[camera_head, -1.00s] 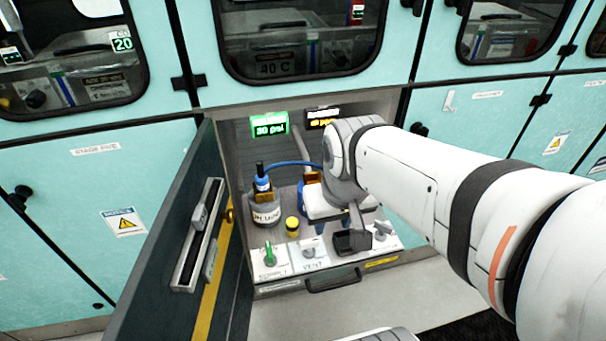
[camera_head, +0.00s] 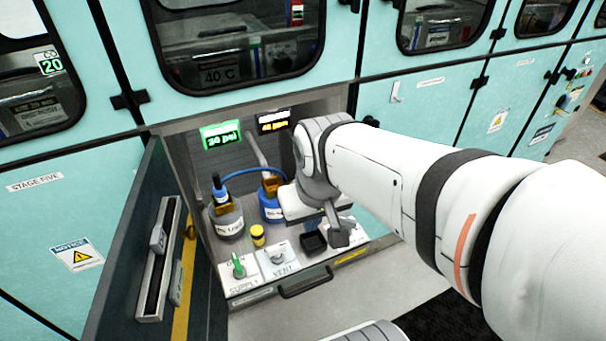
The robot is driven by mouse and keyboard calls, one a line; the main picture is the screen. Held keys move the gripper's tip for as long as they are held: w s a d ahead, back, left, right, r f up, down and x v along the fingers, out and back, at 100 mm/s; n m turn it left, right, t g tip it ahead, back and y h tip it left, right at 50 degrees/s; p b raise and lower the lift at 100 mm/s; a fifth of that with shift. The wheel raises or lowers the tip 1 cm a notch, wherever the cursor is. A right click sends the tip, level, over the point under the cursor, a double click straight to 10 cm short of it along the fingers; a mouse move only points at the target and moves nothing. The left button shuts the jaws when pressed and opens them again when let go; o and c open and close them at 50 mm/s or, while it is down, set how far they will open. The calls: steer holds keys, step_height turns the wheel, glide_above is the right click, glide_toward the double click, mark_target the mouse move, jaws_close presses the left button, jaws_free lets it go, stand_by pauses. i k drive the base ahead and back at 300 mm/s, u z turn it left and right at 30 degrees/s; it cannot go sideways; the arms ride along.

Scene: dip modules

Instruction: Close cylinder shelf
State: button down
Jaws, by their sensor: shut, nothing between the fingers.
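The cylinder shelf (camera_head: 262,287) is a pale pull-out tray with a dark front handle (camera_head: 306,283), sitting in an open bay in the cabinet wall. My gripper (camera_head: 337,235) is shut and empty, over the right part of the shelf near a small black square cup (camera_head: 313,242). My arm hides the right side of the bay. I cannot tell whether the fingers touch the shelf.
A dark door (camera_head: 150,250) with a long latch stands open left of the bay. Two small displays (camera_head: 221,136) hang inside at the back. Teal cabinets line the wall.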

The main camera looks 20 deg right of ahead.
mark_target(308, 255)
steer(key=z, duration=0.65)
steer(key=k, duration=0.75)
steer(key=z, duration=0.3)
